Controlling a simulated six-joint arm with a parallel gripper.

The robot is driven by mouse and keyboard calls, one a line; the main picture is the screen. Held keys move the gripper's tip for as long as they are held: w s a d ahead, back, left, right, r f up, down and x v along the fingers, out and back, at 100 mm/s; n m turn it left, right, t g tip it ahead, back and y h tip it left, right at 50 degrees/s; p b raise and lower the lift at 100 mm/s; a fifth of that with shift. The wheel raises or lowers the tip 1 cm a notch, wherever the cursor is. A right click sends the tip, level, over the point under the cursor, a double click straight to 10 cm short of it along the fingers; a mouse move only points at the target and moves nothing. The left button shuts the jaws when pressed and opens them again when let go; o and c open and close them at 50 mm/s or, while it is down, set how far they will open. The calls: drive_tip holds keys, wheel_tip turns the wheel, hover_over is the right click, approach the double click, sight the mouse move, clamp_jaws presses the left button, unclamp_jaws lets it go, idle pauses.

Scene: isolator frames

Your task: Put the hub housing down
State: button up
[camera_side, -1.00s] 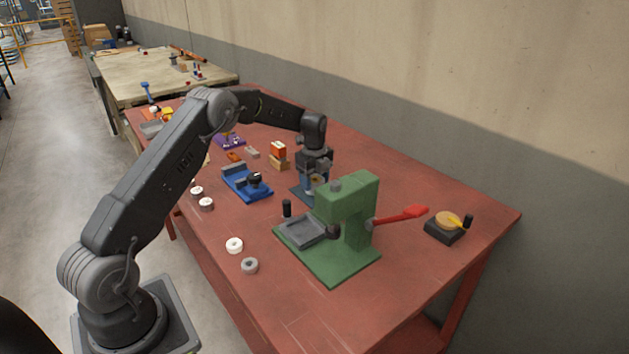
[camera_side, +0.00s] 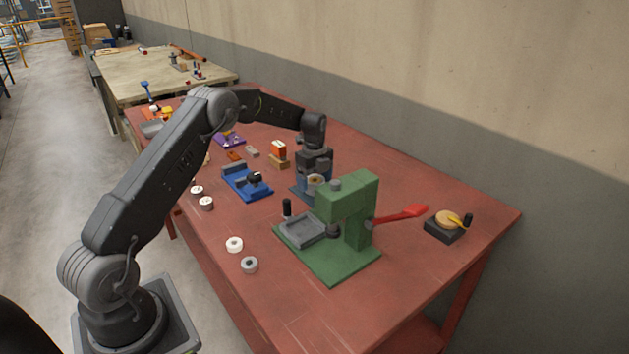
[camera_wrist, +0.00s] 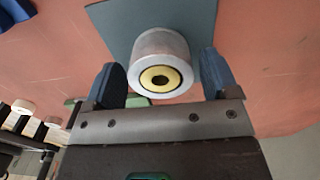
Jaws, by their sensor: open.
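The hub housing (camera_wrist: 163,60) is a grey metal ring with a brass-coloured centre and a dark bore. In the wrist view it appears to stand on a blue-grey mat (camera_wrist: 112,20), its bored face towards the camera. My gripper (camera_wrist: 160,78) is open, with one blue finger on each side of the housing and a narrow gap visible at both sides. In the side view the housing (camera_side: 316,180) shows at my gripper (camera_side: 314,174), just behind the green press. The mat (camera_side: 297,191) is mostly hidden there; contact under the housing cannot be made out.
The green press (camera_side: 350,215) with a red lever (camera_side: 400,215) stands close in front of my gripper. A blue fixture (camera_side: 240,183) lies to the left. Several white and grey rings sit along the near edge. A black block with a tan disc (camera_side: 447,222) is at right.

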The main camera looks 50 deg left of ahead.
sight(314, 179)
wheel_tip(314, 179, up, 11)
drive_tip(key=s+d+r+n+t, duration=0.1)
drive_tip(key=s+d+r+n, duration=0.35)
drive_tip(key=d+r, duration=0.45)
drive_tip(key=s+d+r+n+t, duration=0.1)
drive_tip(key=s+d+r+n, duration=0.15)
drive_tip(key=s, duration=0.25)
drive_tip(key=s+d+r+n+t, duration=0.1)
drive_tip(key=s+d+r+n, duration=0.1)
drive_tip(key=s+d+r, duration=0.25)
drive_tip(key=s+d+f+n+t, duration=0.1)
drive_tip(key=s+d+n, duration=0.3)
drive_tip(key=s, duration=0.6)
drive_tip(key=s+d+f+n+t, duration=0.1)
drive_tip(key=s+d+f+n, duration=0.3)
drive_tip(key=s, duration=0.6)
drive_tip(key=shift+f+n+t, duration=0.15)
drive_tip(key=shift+n+t, duration=0.15)
drive_tip(key=shift+n, duration=0.2)
idle(0.6)
